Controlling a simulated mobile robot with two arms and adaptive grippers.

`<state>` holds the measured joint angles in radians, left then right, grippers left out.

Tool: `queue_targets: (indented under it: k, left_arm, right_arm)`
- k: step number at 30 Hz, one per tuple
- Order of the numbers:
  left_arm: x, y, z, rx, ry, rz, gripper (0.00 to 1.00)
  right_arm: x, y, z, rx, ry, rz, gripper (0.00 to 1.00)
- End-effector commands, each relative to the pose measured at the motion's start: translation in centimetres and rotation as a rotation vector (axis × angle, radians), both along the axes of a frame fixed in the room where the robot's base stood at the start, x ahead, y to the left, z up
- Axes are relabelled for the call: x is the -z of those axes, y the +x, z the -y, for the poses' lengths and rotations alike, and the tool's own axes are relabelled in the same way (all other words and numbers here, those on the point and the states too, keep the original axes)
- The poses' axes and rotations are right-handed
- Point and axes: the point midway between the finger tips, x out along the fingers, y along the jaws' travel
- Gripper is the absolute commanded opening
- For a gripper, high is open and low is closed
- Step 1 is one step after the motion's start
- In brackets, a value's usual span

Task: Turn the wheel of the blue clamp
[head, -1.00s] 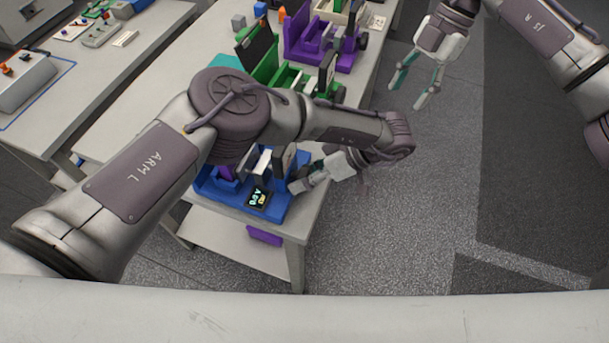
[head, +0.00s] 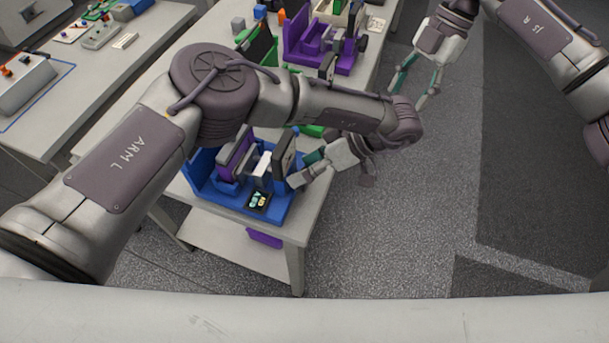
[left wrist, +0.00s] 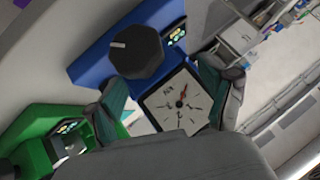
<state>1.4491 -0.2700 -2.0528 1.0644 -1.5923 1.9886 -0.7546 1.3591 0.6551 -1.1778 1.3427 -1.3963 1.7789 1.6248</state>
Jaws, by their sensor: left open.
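The blue clamp (head: 228,201) stands on the near end of the table, with a purple block (head: 238,160) in it and a small lit display (head: 258,200). In the left wrist view its wheel is a dark faceted knob (left wrist: 137,54) with a pale mark, on the blue body (left wrist: 92,68). A square dial gauge (left wrist: 180,103) sits below the wheel there. My left gripper (head: 304,168) is at the clamp's right side, its fingers spread; in the left wrist view the gripper (left wrist: 167,82) frames the gauge and the wheel's lower edge. Contact is unclear. My right gripper (head: 409,92) is open and empty, over the floor.
A green clamp (head: 262,47), partly behind my left arm, and a purple clamp (head: 304,42) stand farther along the same table. Another table (head: 62,110) at the left carries small devices. The floor (head: 400,220) right of the table is clear.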

Motion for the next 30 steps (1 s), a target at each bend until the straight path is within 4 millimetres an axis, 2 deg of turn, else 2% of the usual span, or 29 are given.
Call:
queue_targets:
  k: [1,6,9,14,21,24,26,28,30]
  left_arm:
    - [-1.2,0.1,0.0,0.001,-0.001,0.002,0.82]
    - [-4.1,0.1,0.0,0.001,0.0,0.004,0.82]
    - [-5.1,0.1,0.0,0.001,0.0,0.002,0.82]
    - [-5.7,0.0,0.0,0.0,0.0,0.0,0.82]
    - [-5.7,0.0,0.0,0.0,0.0,-0.002,0.82]
    - [-5.1,-0.5,0.4,-0.006,-0.031,-0.02,0.82]
    - [-4.1,-1.3,1.1,-0.017,-0.084,-0.053,0.82]
    - [-2.5,-2.9,2.6,-0.045,-0.188,-0.112,0.82]
    - [-0.8,-5.3,5.0,-0.097,-0.331,-0.191,0.82]
  right_arm:
    - [0.0,0.0,0.0,0.0,0.0,0.0,0.54]
    - [0.0,0.0,0.0,0.0,0.0,0.0,0.54]
    - [0.0,0.0,0.0,0.0,0.0,0.0,0.54]
    - [0.0,0.0,0.0,0.0,0.0,0.0,0.54]
    - [0.0,0.0,0.0,0.0,0.0,0.0,0.54]
    - [0.0,0.0,0.0,0.0,0.0,0.0,0.54]
    - [0.0,0.0,0.0,0.0,0.0,0.0,0.54]
    - [0.0,0.0,0.0,0.0,0.0,0.0,0.54]
    - [0.0,0.0,0.0,0.0,0.0,0.0,0.54]
